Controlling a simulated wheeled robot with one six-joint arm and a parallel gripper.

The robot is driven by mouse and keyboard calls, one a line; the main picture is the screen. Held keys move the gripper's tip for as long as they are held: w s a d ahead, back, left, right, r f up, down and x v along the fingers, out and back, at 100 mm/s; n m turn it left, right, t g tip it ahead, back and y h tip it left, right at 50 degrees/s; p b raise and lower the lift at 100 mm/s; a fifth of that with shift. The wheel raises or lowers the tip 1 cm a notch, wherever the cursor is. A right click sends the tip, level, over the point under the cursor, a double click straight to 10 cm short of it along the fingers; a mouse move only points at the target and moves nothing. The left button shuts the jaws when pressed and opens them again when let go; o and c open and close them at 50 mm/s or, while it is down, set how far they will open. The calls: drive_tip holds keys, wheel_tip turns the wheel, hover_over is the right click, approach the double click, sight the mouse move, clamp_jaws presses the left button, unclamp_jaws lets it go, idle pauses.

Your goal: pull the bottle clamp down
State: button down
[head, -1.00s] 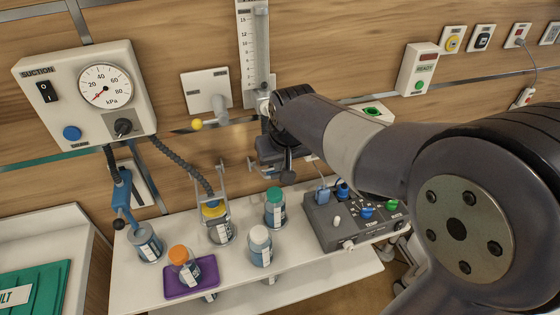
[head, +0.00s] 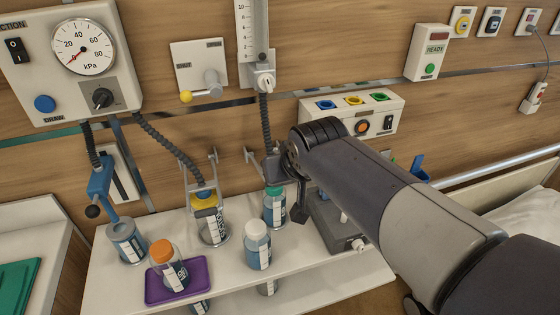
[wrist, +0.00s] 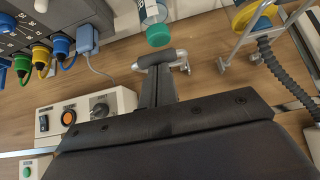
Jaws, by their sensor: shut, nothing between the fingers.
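A metal frame that looks like the bottle clamp (head: 186,185) stands upright around the yellow-lidded bottle (head: 211,226) on the shelf, its prongs rising above the lid. The frame also shows at the upper right of the wrist view (wrist: 243,38), beside the yellow lid (wrist: 250,14). My gripper (head: 285,178) is over the shelf, to the right of the clamp and apart from it, close to the green-capped bottle (head: 274,207). In the wrist view my gripper (wrist: 162,62) is shut and empty, just below the green cap (wrist: 158,35). My arm hides part of the shelf's right side.
A white-capped bottle (head: 257,246) and an orange-capped bottle (head: 168,264) on a purple tray (head: 150,292) stand in front. A blue lever (head: 101,184) and grey bottle (head: 127,243) are at left. A ribbed hose (head: 168,150) runs to the yellow lid. A grey control box (head: 328,223) is at right.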

wheel_tip(320, 180, down, 6)
drive_tip(key=s+t+b, duration=0.1)
drive_tip(key=t+b, duration=0.2)
drive_tip(key=b, duration=0.8)
drive_tip(key=shift+s+d+y, duration=0.2)
drive_tip(key=shift+s+y, duration=0.1)
drive_tip(key=shift+y, duration=0.1)
